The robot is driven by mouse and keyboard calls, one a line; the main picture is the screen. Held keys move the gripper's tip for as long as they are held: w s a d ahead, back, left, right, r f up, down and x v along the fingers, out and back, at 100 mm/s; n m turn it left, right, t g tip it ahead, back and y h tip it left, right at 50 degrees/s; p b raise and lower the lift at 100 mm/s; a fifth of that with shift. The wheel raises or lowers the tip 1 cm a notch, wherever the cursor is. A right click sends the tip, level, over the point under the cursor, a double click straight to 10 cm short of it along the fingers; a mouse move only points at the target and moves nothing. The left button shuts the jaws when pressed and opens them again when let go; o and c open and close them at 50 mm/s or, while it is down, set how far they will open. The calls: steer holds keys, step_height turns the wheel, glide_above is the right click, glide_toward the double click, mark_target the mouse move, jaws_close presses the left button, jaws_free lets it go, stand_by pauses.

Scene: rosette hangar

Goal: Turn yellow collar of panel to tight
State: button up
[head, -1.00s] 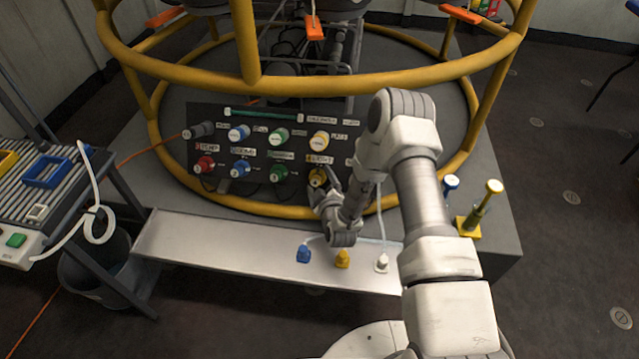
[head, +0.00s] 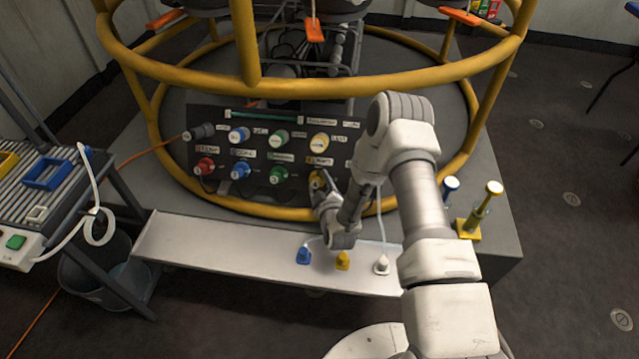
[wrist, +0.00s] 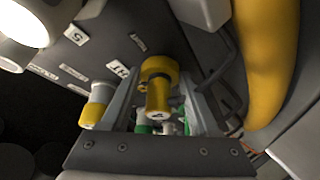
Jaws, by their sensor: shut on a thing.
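The dark panel (head: 258,137) stands inside the yellow ring frame, with two rows of coloured connectors. The yellow collar (head: 317,180) is at the right of the lower row, largely covered by my gripper (head: 322,192) in the head view. In the wrist view the yellow collar (wrist: 158,72) sits between the two fingers of my gripper (wrist: 160,100), which is shut on it. A yellow plug end with a dark mark points toward the wrist camera. Whether the collar is loose or tight cannot be told.
A yellow ring rail (head: 320,82) crosses in front above the panel; a rail also shows close on the right in the wrist view (wrist: 265,60). A pale shelf (head: 220,246) below carries blue, yellow and white plugs. A cart (head: 50,190) stands left.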

steer(key=m+h, duration=0.1)
steer(key=m, duration=0.1)
steer(key=m+t, duration=0.1)
steer(key=m, duration=0.2)
steer(key=shift+a+f+h, duration=0.15)
steer(key=shift+a+h, duration=0.05)
steer(key=shift+h, duration=0.2)
steer(key=m+h, duration=0.1)
steer(key=m, duration=0.2)
steer(key=m+h, duration=0.1)
steer(key=m, duration=0.2)
steer(key=shift+a+t+h, duration=0.2)
steer(key=shift+t+h, duration=0.2)
steer(key=m+h, duration=0.1)
steer(key=m, duration=0.2)
steer(key=m+h, duration=0.1)
steer(key=m, duration=0.1)
steer(key=shift+a+m+g+h, duration=0.2)
steer(key=shift+m+g+h, duration=0.2)
steer(key=shift+w+a+m+g+h, duration=0.1)
steer(key=shift+m+g+h, duration=0.3)
steer(key=shift+m, duration=0.8)
steer(key=shift+a+m+g+h, duration=0.15)
steer(key=shift+m+h, duration=0.45)
steer(key=shift+m, duration=0.6)
steer(key=shift+d+m, duration=0.1)
steer(key=shift+m, duration=0.2)
steer(key=o, duration=1.4)
steer(key=shift+c, duration=0.2)
